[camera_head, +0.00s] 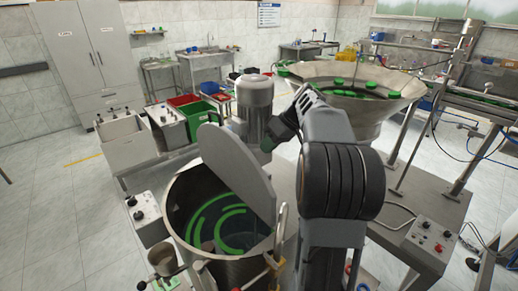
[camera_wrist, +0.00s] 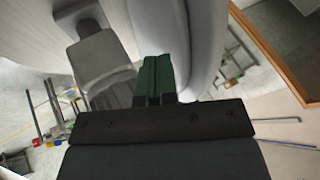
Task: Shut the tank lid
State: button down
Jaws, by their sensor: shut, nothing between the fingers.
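The steel tank (camera_head: 180,230) stands at the lower middle of the head view, with bright green rings visible inside it. Its grey lid (camera_head: 240,170) is raised and tilted steeply, so the mouth is open. My gripper (camera_head: 268,145) is shut and empty. It is close to the upper right edge of the lid, beside the grey motor; I cannot tell whether it touches either. In the wrist view the shut green fingers of my gripper (camera_wrist: 158,72) point at pale and grey curved surfaces, and I cannot tell which of them is the lid.
A grey motor with a white cap (camera_head: 254,105) stands upright behind the lid. A wide steel bowl with green caps (camera_head: 355,85) is at the right, above a bench with a control box (camera_head: 432,240). Another control box (camera_head: 148,215) is left of the tank. Open floor lies at the left.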

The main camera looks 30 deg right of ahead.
jog(key=shift+s+a+r+p, duration=0.1)
jog(key=shift+s+a+p, duration=0.1)
jog(key=shift+a, duration=0.7)
jog(key=shift+s+a+p, duration=0.1)
jog(key=shift+s+a, duration=0.1)
jog(key=shift+a, duration=0.7)
jog(key=shift+s+a+b, duration=0.1)
jog(key=shift+a+b, duration=0.4)
jog(key=s+a+f+n+t+h+b, duration=0.1)
jog(key=s+a+f+h+b, duration=0.2)
jog(key=a+b, duration=0.4)
jog(key=a+f+n+t+h+b, duration=0.1)
jog(key=a+f+h+b, duration=0.3)
jog(key=a, duration=0.5)
jog(key=shift+s+a+f+n+t+h+b, duration=0.3)
jog(key=shift+a+f+h+b, duration=1.1)
jog(key=shift+f+b, duration=0.9)
jog(key=shift+s+a+f+n+t+h+b, duration=0.15)
jog(key=shift+s+a+f+t+h+b, duration=0.15)
jog(key=shift+a+f+h+b, duration=1.9)
jog(key=shift+s+a+f+n+t+h+b, duration=0.35)
jog(key=shift+a+f+b, duration=0.45)
jog(key=shift+f+b, duration=1.65)
